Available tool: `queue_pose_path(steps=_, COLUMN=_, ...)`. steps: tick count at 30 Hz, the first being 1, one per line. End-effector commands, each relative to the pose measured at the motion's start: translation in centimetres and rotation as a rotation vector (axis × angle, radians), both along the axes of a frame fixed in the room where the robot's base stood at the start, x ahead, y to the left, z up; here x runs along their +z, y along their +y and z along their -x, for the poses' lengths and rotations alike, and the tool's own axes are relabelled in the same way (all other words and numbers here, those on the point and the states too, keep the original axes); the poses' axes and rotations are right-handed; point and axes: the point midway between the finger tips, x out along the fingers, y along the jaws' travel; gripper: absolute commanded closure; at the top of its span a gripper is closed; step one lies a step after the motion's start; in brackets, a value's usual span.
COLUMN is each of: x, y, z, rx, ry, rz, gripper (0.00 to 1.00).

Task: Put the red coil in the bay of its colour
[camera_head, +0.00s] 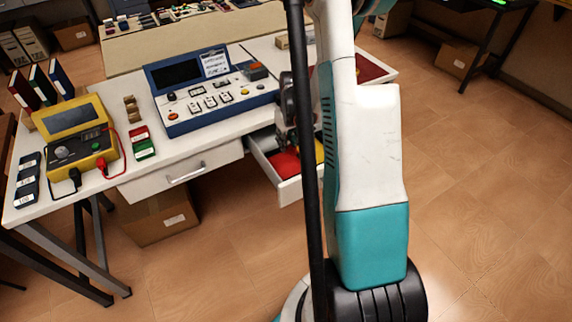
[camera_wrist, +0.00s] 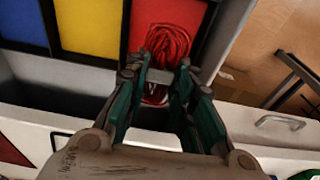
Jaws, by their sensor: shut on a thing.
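The red coil (camera_wrist: 168,44) shows in the wrist view, a bundle of red loops held between the fingertips of my gripper (camera_wrist: 158,76). It lies over the red bay (camera_wrist: 141,22) of the open drawer (camera_wrist: 60,69). I cannot tell whether it touches the bay floor. The yellow bay (camera_wrist: 91,25) and blue bay (camera_wrist: 22,24) are beside the red one, to its left. In the head view, the red bay (camera_head: 286,163) and part of the yellow bay (camera_head: 319,152) show in the drawer; my arm hides the rest and the coil.
The worktable (camera_head: 225,122) carries a blue console (camera_head: 212,90) and a yellow meter (camera_head: 77,135). A closed drawer (camera_head: 183,172) is left of the open one. A cardboard box (camera_head: 157,219) stands under the table.

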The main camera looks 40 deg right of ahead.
Motion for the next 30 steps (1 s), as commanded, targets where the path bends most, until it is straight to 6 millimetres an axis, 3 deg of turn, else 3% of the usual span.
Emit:
queue_pose_path(steps=1, x=-1.7, y=0.0, z=0.0, rx=0.0, ry=0.0, rz=0.0, gripper=1.0)
queue_pose_path(steps=4, x=-3.6, y=0.0, z=-0.1, rx=0.0, ry=0.0, rz=0.0, gripper=1.0)
queue_pose_path(steps=14, x=-6.0, y=0.0, z=0.0, rx=0.0, ry=0.0, rz=0.0, gripper=1.0)
queue_pose_path(steps=21, x=-9.4, y=0.0, z=0.0, rx=0.0, ry=0.0, rz=0.0, gripper=1.0)
queue_pose_path(steps=30, x=-9.5, y=0.0, z=0.0, rx=0.0, ry=0.0, rz=0.0, gripper=1.0)
